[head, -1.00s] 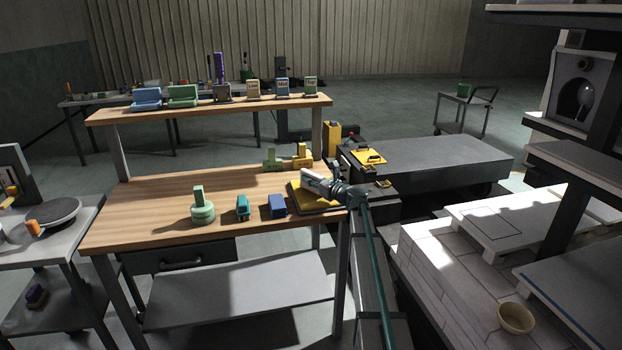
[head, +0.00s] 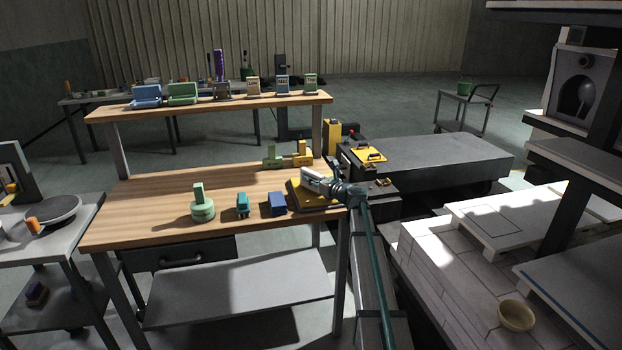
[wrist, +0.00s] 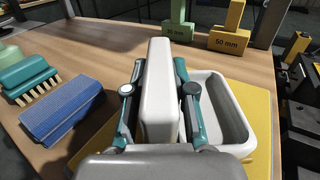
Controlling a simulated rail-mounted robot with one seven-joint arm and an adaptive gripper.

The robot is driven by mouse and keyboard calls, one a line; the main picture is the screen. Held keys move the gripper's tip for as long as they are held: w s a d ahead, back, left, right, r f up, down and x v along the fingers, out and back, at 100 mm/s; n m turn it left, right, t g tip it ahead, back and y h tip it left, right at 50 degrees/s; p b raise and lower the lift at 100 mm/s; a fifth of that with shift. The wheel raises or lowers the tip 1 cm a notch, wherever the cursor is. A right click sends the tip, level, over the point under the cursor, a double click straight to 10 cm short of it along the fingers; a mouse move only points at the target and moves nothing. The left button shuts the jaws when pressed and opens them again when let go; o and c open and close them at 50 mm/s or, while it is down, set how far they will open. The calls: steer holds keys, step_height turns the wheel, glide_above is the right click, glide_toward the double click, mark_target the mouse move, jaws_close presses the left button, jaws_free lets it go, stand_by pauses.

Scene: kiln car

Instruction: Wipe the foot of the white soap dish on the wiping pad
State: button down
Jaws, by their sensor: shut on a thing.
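The white soap dish (wrist: 229,105) is in the wrist view, with a tall white upright slab and a hollow basin to its right. My gripper (wrist: 160,92) is shut on the upright slab, one teal finger on each side. The head view shows the dish (head: 314,175) and my gripper (head: 332,184) over the yellow wiping pad (head: 318,196) at the right end of the workbench. The pad (wrist: 262,110) also shows below and beside the dish in the wrist view. The dish's foot is hidden, and I cannot tell whether it touches the pad.
A blue block (head: 277,204), a teal brush (head: 243,206) and a green round-based piece (head: 202,208) stand left of the pad. Green (head: 272,157) and yellow (head: 302,154) blocks stand behind it. The wooden bench (head: 160,205) is clear toward its left end.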

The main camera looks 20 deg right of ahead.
steer(key=shift+f, duration=0.5)
stand_by(0.4)
steer(key=shift+w, duration=0.1)
